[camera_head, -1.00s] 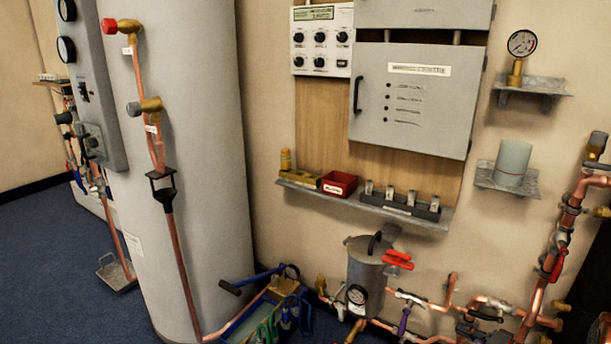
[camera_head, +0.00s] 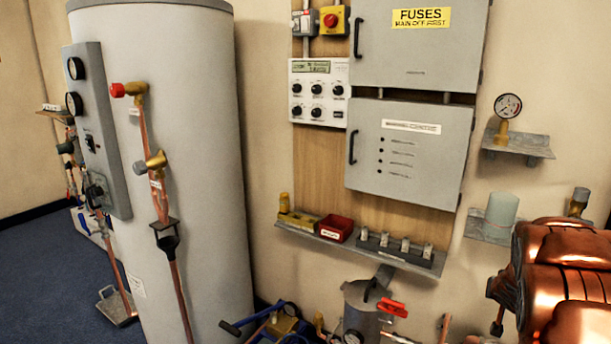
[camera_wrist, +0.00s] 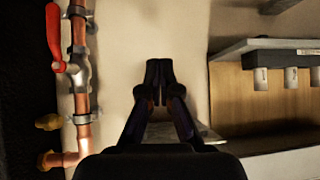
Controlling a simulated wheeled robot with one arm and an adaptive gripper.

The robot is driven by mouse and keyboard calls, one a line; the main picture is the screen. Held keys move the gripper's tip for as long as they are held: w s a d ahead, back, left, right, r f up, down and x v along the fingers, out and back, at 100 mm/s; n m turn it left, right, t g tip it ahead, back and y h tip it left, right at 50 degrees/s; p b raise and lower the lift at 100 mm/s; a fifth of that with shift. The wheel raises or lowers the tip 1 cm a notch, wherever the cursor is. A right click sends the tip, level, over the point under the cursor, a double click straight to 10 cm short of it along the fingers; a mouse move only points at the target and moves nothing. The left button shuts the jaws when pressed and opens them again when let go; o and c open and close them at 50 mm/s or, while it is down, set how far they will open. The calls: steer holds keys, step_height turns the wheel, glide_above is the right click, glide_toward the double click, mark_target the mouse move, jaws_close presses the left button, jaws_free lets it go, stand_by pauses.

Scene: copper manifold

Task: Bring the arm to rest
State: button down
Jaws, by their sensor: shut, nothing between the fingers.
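My gripper (camera_wrist: 159,78) shows dark in the middle of the wrist view, its two fingers together and empty. It is in front of the pale wall, between a copper pipe and a shelf, touching neither as far as I can see. In the head view my arm (camera_head: 562,275) shows as large copper-coloured links at the lower right. It hides part of the pipework and wall there. The gripper itself is not seen in the head view.
The copper pipe (camera_wrist: 80,95) has a red lever (camera_wrist: 53,35). The shelf edge (camera_wrist: 235,48) is at the right. In the head view are a grey cylinder (camera_head: 175,100), a wall cabinet (camera_head: 410,155), a gauge (camera_head: 508,107), and a metal pot (camera_head: 360,303). Blue floor (camera_head: 45,285) is open at left.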

steer(key=s+a+r+g+p, duration=0.4)
steer(key=s+a+r+p, duration=0.1)
steer(key=s+a+r, duration=0.65)
steer(key=s+a+r+n+g+y+p, duration=0.2)
steer(key=s+a+r+n+g+p, duration=0.1)
steer(key=s+a, duration=0.9)
steer(key=s+a+r+n+g+y+p, duration=0.2)
steer(key=s+a+r+p, duration=0.3)
steer(key=s+a, duration=0.7)
steer(key=s+n+g, duration=0.1)
steer(key=s, duration=0.4)
steer(key=shift+s+a+y, duration=0.3)
steer(key=shift+s+y, duration=0.1)
steer(key=shift+s, duration=0.1)
